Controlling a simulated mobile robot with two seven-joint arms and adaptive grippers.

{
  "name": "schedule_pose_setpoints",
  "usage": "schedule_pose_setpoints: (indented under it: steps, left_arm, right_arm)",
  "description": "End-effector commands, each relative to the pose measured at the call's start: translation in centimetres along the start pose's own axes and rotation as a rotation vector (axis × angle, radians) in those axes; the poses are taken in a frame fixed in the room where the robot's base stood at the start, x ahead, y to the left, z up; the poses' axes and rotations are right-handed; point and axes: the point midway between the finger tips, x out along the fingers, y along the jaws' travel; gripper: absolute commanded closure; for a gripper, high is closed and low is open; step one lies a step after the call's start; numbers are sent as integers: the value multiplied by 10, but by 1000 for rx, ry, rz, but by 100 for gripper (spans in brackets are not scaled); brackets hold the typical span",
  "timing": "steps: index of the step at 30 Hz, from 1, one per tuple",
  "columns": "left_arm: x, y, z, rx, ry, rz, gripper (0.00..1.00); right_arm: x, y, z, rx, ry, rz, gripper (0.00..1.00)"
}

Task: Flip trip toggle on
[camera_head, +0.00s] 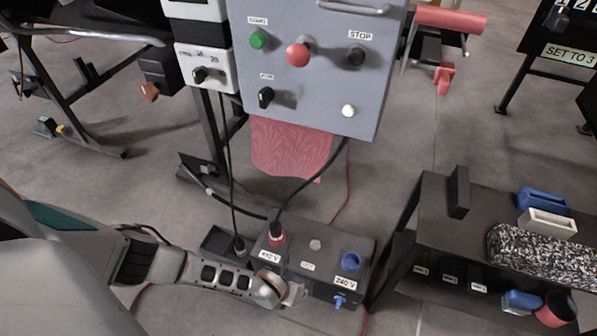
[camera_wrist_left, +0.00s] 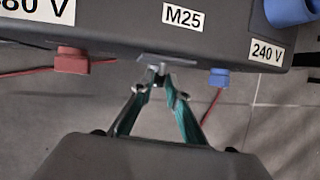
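A dark power box (camera_head: 338,258) stands low in the middle of the head view, with 480 V and 240 V labels. Its front face (camera_wrist_left: 225,45) crosses the top of the left wrist view, with an M25 label. A small grey metal part (camera_wrist_left: 152,58) sits under that label at the lower edge; I cannot tell whether it is the trip toggle. My left gripper (camera_head: 293,294) is at the box's front; in the wrist view its fingertips (camera_wrist_left: 157,80) are drawn together at this part. Whether they touch or hold it is unclear. My right gripper is not in view.
A red connector (camera_wrist_left: 72,62) and a blue connector (camera_wrist_left: 219,78) hang below the box on either side of the gripper. A grey control panel (camera_head: 320,60) stands behind. A dark shelf table (camera_head: 432,205) is on the right. Cables (camera_head: 312,178) run to the box top.

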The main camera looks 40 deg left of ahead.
Motion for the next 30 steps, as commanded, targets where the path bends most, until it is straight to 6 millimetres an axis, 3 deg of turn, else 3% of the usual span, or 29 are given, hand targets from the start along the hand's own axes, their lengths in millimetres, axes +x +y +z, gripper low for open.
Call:
schedule_pose_setpoints:
  steps: [17, 25, 30]
  left_arm:
    - [-2, 0, 2, -10, 53, 0, 100]
    - [-3, 0, 1, -35, 183, -1, 100]
    - [-3, 1, 0, -55, 283, -1, 100]
  right_arm:
    - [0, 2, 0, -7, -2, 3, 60]
    - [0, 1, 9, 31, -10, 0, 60]
    - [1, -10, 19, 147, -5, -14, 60]
